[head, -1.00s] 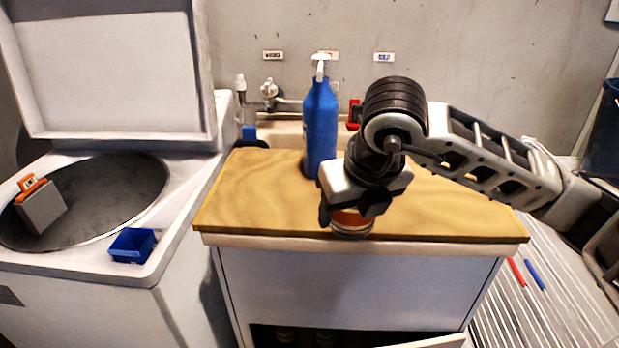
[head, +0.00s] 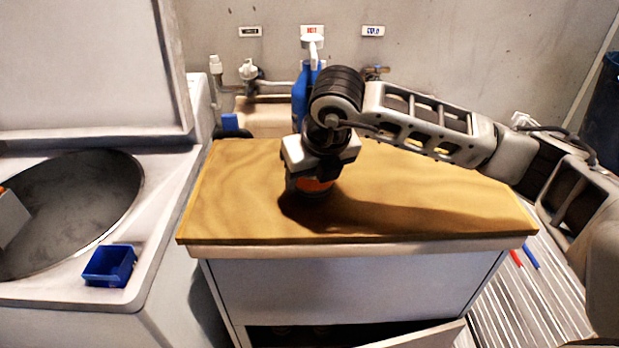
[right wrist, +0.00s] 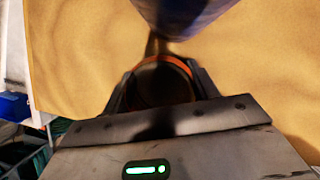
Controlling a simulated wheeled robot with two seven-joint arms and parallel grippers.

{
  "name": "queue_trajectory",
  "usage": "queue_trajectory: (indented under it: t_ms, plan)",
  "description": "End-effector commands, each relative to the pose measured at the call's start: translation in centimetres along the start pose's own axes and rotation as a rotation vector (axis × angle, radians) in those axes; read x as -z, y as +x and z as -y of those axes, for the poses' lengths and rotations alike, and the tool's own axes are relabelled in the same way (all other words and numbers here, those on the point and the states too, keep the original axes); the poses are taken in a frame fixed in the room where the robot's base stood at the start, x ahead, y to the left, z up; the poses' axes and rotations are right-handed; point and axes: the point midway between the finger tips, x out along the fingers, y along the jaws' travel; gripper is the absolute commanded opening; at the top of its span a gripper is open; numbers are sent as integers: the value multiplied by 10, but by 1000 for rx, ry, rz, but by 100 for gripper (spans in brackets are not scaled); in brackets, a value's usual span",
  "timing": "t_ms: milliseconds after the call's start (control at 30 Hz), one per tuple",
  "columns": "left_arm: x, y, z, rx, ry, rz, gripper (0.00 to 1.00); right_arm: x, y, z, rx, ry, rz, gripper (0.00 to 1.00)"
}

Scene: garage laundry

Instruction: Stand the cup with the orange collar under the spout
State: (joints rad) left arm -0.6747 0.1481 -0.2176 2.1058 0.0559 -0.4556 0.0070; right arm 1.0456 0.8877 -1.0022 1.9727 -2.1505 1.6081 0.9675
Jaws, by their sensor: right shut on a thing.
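My right gripper (head: 308,189) is shut on the cup with the orange collar (head: 316,185) over the wooden countertop (head: 420,205). Most of the cup is hidden by the gripper; I cannot tell whether its base touches the wood. In the right wrist view the cup's dark round mouth and orange rim (right wrist: 165,82) sit between the fingers (right wrist: 158,95). The blue pump bottle (head: 299,98) stands just behind, partly hidden by my arm. Its white pump head with the spout (head: 312,45) shows above. In the right wrist view the bottle (right wrist: 185,12) is just beyond the cup.
A washer with an open lid stands at the left, with a small blue bin (head: 108,265) on its edge. The right side of the countertop is clear.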

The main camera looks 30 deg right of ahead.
Motion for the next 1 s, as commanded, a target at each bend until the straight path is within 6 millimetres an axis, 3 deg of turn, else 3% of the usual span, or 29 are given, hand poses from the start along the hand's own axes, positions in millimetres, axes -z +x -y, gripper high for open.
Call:
queue_trajectory:
  t_ms: [333,367,433,767,867,1000]
  plan:
    - [2,1,-1,-3,-5,-14,36,1,4,0,0,1,2,37]
    - [2,1,-1,-3,-7,-14,36,1,4,0,0,1,2,62]
    - [4,0,-2,-3,-10,-14,36,1,2,0,0,1,2,81]
    - [8,-2,-2,-2,-12,-18,36,0,0,0,-1,1,2,81]
    - [8,-3,-1,1,-7,-14,36,-2,-6,0,-1,1,4,81]
    - [3,-1,-1,1,-9,-7,36,-2,-32,0,-2,0,8,81]
